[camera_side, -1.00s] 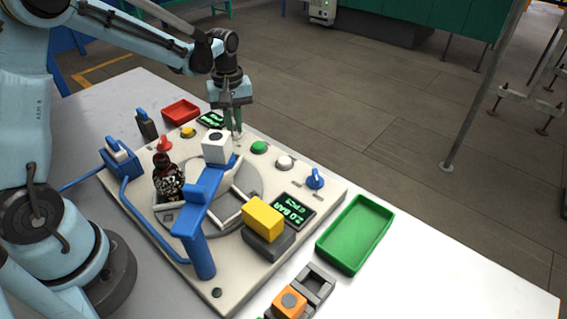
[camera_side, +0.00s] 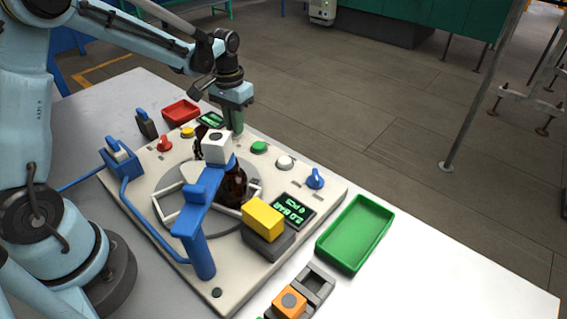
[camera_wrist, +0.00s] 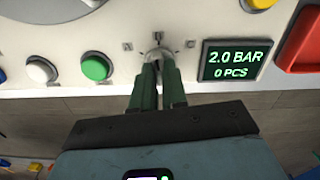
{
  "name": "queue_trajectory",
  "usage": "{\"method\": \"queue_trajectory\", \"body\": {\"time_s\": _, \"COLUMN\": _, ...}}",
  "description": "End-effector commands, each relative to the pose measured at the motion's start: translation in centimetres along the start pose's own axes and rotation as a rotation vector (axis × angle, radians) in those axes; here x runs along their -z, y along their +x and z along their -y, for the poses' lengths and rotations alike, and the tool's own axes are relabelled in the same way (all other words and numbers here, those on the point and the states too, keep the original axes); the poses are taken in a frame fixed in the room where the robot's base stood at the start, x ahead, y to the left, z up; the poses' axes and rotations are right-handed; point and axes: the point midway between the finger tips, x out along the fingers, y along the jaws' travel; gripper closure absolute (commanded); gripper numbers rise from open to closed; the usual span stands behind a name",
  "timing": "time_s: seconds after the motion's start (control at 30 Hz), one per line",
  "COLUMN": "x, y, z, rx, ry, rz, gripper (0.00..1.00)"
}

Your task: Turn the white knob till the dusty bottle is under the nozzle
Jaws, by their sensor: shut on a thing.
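My gripper (camera_side: 237,132) points down at the far edge of the beige panel, its green fingers shut on the white knob. In the wrist view the knob (camera_wrist: 158,52) shows pale between the fingertips, with small marks around it. A speckled dark bottle, the dusty one (camera_side: 199,148), stands at the back of the grey turntable (camera_side: 180,232), mostly hidden behind the white head (camera_side: 216,148) of the blue arm. A plain amber bottle (camera_side: 235,187) stands on the turntable's right side, partly covered by the blue arm. The nozzle tip cannot be made out.
The blue arm's post (camera_side: 203,255) stands at the panel's front. Green (camera_wrist: 96,67) and white (camera_wrist: 41,70) buttons lie to the knob's left in the wrist view, a display (camera_wrist: 231,60) reading 2.0 BAR, 0 PCS to its right. A green tray (camera_side: 355,234) lies right.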

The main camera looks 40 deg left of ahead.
Motion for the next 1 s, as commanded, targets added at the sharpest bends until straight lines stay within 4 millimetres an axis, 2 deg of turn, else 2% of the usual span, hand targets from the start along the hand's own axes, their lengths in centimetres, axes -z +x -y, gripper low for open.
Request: {"method": "queue_trajectory", "body": {"time_s": 1.0, "x": 0.00, "y": -0.01, "z": -0.23, "rx": 0.002, "ry": 0.943, "rz": -0.004, "gripper": 1.00}}
